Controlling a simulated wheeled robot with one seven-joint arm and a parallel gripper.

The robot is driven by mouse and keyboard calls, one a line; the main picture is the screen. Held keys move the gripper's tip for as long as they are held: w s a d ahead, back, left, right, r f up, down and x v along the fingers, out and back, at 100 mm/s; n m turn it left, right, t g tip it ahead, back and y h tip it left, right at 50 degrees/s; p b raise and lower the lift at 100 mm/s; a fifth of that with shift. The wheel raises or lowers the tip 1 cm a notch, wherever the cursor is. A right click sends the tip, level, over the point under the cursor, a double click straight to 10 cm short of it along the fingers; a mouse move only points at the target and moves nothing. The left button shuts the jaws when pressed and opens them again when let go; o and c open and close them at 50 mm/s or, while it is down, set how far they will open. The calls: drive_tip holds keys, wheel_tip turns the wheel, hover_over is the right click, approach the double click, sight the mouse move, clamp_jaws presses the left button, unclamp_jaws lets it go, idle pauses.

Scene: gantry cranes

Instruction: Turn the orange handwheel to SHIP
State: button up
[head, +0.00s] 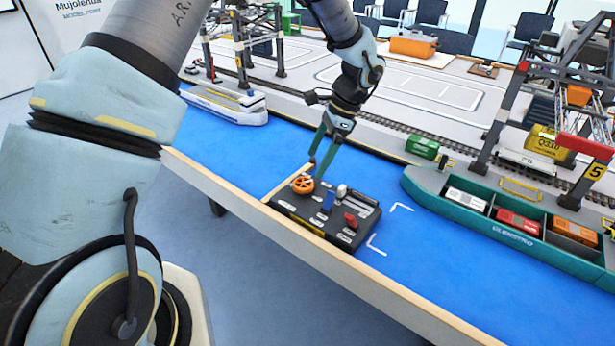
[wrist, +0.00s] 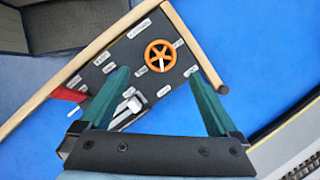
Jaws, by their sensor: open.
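The orange handwheel (head: 302,184) sits at the left end of the dark control panel (head: 345,237), which lies on the blue surface by the table's front edge. The handwheel also shows in the wrist view (wrist: 161,56), beyond my fingertips, with small white labels around it. The labels are too blurred to read. My gripper (head: 320,170) is open, with green fingers pointing down, above and just right of the handwheel. In the wrist view my gripper (wrist: 172,78) has the wheel between and ahead of its fingertips, with nothing held.
A wooden edge (head: 288,182) runs beside the panel. A teal ship (head: 480,222) with containers lies right, and a grey ship (head: 225,104) lies behind left. Blue surface is clear between.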

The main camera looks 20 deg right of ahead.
sight(305, 182)
drive_tip(key=p+x, duration=0.1)
drive_tip(key=x, duration=0.5)
drive_tip(key=shift+w+a+f, duration=0.1)
drive_tip(key=shift+a+f, duration=0.15)
drive_tip(key=shift+f, duration=0.1)
drive_tip(key=c, duration=1.4)
drive_tip(key=shift+o, duration=0.2)
